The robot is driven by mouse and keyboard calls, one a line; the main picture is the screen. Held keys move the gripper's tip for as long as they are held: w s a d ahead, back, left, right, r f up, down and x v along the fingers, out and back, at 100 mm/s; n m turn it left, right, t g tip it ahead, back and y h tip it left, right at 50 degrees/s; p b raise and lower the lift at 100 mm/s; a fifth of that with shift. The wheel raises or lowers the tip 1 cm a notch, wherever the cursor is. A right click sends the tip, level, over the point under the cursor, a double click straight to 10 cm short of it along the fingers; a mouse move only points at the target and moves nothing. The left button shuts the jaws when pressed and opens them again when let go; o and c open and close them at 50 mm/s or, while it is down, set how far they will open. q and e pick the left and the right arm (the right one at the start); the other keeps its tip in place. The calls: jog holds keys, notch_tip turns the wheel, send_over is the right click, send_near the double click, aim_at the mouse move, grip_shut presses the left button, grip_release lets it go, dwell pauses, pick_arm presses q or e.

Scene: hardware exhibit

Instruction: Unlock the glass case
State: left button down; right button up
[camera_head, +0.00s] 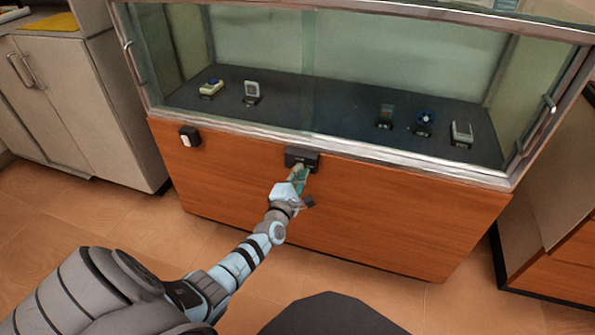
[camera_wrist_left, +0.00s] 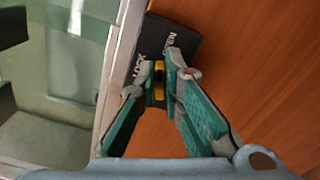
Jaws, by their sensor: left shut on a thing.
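The glass case (camera_head: 400,160) stands on a wooden cabinet, with its metal-framed glass panes closed. A dark lock box (camera_head: 301,157) is fixed to the wooden front just under the middle of the frame. In the left wrist view the lock box (camera_wrist_left: 180,38) shows lettering that includes "LOCK". My left gripper (camera_head: 303,172) reaches up to the lock box, and its green-lined fingers also show in the left wrist view (camera_wrist_left: 158,88). They are shut on a small yellow-and-black piece (camera_wrist_left: 159,76) at the box's face. Whether this piece is a key or a knob is unclear. My right gripper is not in view.
A white switch on a dark plate (camera_head: 189,137) sits on the wooden front, left of the lock box. Handles are on both sides of the case (camera_head: 548,103). Several small gadgets stand inside on a dark shelf. Grey cupboards (camera_head: 45,100) flank the left; the tiled floor in front is open.

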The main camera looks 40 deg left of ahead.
pick_arm(q)
jog(key=m, duration=0.4)
jog(key=shift+f, duration=0.2)
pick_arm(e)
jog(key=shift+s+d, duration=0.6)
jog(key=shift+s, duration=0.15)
pick_arm(q)
jog(key=shift+p, duration=0.3)
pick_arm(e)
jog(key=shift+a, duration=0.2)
